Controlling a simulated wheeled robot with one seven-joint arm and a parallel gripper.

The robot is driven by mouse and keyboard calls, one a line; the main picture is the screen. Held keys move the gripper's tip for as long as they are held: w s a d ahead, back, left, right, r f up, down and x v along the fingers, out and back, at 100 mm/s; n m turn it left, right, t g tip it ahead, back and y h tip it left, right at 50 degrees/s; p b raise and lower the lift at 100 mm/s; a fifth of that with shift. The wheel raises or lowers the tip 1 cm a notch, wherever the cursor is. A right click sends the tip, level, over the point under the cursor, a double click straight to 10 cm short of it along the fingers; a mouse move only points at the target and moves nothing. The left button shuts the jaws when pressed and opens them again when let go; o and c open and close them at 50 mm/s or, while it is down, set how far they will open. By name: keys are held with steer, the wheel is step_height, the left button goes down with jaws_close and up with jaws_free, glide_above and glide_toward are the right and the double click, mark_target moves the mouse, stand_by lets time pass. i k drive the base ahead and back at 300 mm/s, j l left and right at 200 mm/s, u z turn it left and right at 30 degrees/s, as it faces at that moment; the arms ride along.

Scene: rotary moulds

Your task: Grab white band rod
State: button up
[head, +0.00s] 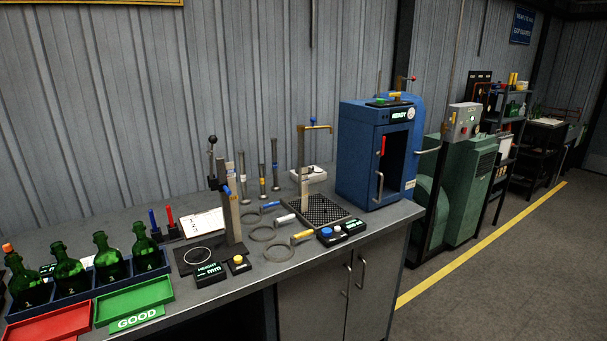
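Several slim dark metal rods stand upright at the back of the grey workbench (205,275), between the height gauge and the tap. One rod (262,184) shows a yellowish band, and a taller rod (275,160) beside it shows a bluish band. I cannot clearly tell which one carries a white band at this size. My gripper is not in view.
In front of the rods lie ring gauges with blue, white (285,219) and yellow handles. A height gauge (230,205) stands left, a tap over a drain grate (325,209) right, then a blue cabinet (358,150). Green bottles (108,263) and trays (135,300) fill the left.

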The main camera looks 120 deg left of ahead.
mark_target(245, 201)
steer(key=j+u, duration=0.15)
steer(key=u, duration=3.95)
steer(key=i+l+u, duration=0.1)
steer(key=i+l, duration=0.15)
steer(key=i+l+u, duration=0.25)
steer(key=i+l, duration=0.15)
steer(key=l, duration=0.2)
steer(key=i+l+u, duration=0.15)
steer(key=l, duration=0.2)
steer(key=i+l+u, duration=0.1)
steer(key=l, duration=0.25)
steer(key=i+l+u, duration=0.25)
steer(key=i+l, duration=0.15)
steer(key=l, duration=0.35)
steer(key=i+l+u, duration=0.15)
steer(key=l, duration=0.2)
